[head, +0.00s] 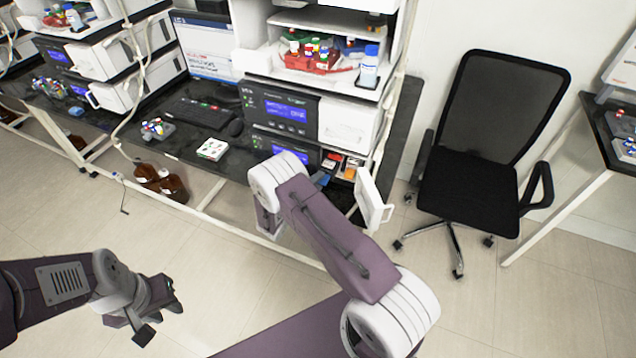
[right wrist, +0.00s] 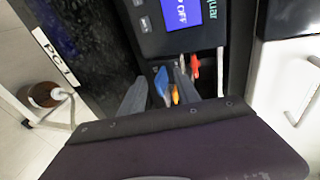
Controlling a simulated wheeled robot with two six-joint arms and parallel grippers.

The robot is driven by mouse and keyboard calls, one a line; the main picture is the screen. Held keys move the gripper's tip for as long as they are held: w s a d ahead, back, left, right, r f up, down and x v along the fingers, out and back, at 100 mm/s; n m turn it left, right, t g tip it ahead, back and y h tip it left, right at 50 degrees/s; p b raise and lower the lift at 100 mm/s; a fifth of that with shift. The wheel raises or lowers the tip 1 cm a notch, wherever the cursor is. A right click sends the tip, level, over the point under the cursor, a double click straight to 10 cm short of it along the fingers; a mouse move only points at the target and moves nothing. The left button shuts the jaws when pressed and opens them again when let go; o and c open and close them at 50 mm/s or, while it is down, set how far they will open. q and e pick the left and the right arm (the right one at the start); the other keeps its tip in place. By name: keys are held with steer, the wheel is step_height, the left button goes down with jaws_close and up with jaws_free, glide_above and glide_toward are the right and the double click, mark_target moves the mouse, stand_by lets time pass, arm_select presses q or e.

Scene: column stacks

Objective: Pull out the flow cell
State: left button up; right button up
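The instrument's lower compartment (head: 347,160) is open in the head view, with small red and orange parts in it. In the right wrist view I see a blue part (right wrist: 162,82), an orange part (right wrist: 175,95) and a red part (right wrist: 194,66) in the bay; I cannot tell which is the flow cell. My right gripper (right wrist: 160,88) is open at the bay, its two grey fingers apart on either side of the blue part. Whether they touch it is unclear. In the head view my arm mostly hides it. My left gripper (head: 160,312) is open and empty over the floor.
The white compartment door (head: 372,201) hangs open to the right of the bay. A stacked instrument (head: 287,112) with a blue screen is above it. Brown bottles (head: 160,182) stand on the floor under the bench. A black chair (head: 478,188) is to the right.

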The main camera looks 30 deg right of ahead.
steer(key=v, duration=0.8)
steer(key=shift+a, duration=0.15)
steer(key=shift+r, duration=0.1)
